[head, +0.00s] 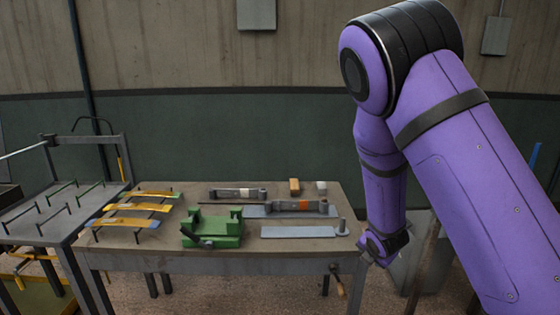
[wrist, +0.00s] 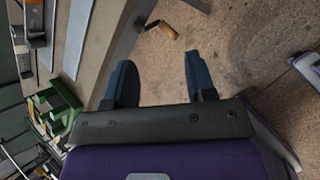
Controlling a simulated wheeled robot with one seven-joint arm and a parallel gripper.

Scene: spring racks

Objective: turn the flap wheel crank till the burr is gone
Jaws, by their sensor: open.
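A crank with a wooden handle (head: 340,289) hangs below the front edge of the workbench, right of its middle. In the wrist view the wooden handle (wrist: 168,31) lies ahead of the fingers, beyond their tips, with its dark crank arm beside the bench edge. My gripper (wrist: 161,78) is open, its two dark blue fingers well apart with nothing between them. In the head view my arm reaches down at the bench's right end, and the fingers are not clear there. I cannot make out the flap wheel or any burr.
The workbench (head: 200,262) holds a green vise (head: 212,230), flat grey bars and small blocks. A rack (head: 130,222) with yellow-tipped strips stands at its left end, beside another table (head: 62,230). Bare floor (wrist: 245,40) lies right of the crank.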

